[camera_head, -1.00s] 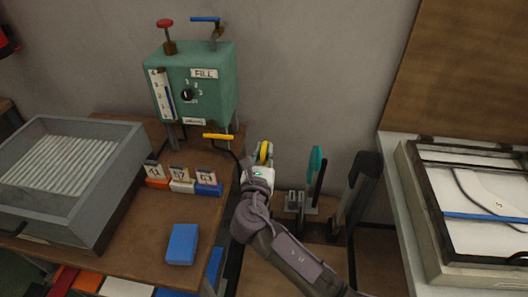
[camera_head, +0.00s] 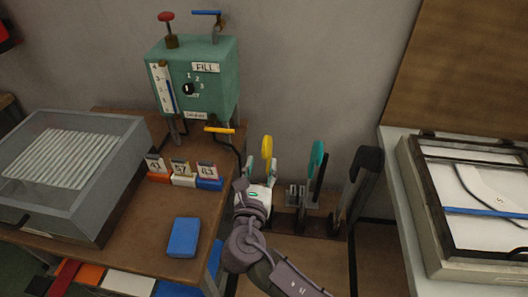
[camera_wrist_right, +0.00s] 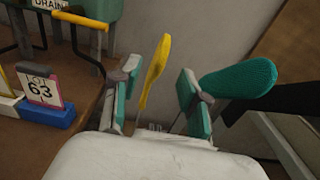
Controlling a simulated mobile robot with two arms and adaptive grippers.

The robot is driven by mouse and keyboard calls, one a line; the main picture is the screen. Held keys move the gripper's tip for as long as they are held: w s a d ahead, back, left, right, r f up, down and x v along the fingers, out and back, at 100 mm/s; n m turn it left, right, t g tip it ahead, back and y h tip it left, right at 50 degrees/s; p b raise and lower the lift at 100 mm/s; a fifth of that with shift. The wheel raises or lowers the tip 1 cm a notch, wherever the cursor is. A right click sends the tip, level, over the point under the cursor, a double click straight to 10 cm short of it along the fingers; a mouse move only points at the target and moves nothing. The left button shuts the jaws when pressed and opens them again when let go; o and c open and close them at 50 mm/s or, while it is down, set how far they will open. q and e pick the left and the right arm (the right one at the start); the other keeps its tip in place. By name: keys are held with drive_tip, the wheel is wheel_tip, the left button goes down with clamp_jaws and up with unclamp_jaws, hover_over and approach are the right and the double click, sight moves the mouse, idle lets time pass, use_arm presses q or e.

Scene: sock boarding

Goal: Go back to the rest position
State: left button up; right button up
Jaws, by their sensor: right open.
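My right gripper (camera_head: 262,184) is open in the head view, low in front of an upright yellow paddle-shaped form (camera_head: 267,148). In the right wrist view its two teal-padded fingers (camera_wrist_right: 158,98) are spread apart. The yellow form (camera_wrist_right: 153,72) shows between and beyond them, with clear gaps on both sides. A teal form (camera_head: 316,158) stands upright to the right of the yellow one. In the wrist view it has a knitted surface (camera_wrist_right: 238,78) and appears behind the right finger. My left gripper is not in view.
A green FILL box (camera_head: 190,80) stands on the left table, with a grey bin (camera_head: 95,205), number tags (camera_head: 182,172) and a blue block (camera_head: 183,238). A black upright (camera_head: 355,190) stands right of the teal form. A framed press (camera_head: 480,200) lies far right.

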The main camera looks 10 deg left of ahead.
drive_tip(key=s, duration=0.5)
drive_tip(key=s+d+f+m+g+h, duration=0.1)
drive_tip(key=s+d+f+m+g, duration=0.25)
drive_tip(key=d+f+m, duration=0.35)
drive_tip(key=s+d+f+m+g+h, duration=0.1)
drive_tip(key=s+d+f+m+g, duration=0.1)
drive_tip(key=d+f+m+g, duration=0.5)
drive_tip(key=s+d+f+m+g+y, duration=0.2)
drive_tip(key=s+d+m+g, duration=0.2)
drive_tip(key=s+d+m, duration=1.4)
drive_tip(key=a+f+m, duration=0.1)
drive_tip(key=a+f, duration=0.1)
drive_tip(key=f, duration=1.1)
drive_tip(key=a+f+m, duration=0.1)
drive_tip(key=a+f, duration=0.1)
drive_tip(key=f, duration=1)
drive_tip(key=s+d+f+g, duration=0.1)
drive_tip(key=s+f, duration=0.7)
drive_tip(key=s+d+f+g, duration=0.1)
drive_tip(key=s+d+f, duration=0.1)
drive_tip(key=s+f, duration=0.6)
drive_tip(key=shift+d+f, duration=0.2)
drive_tip(key=shift+d, duration=0.05)
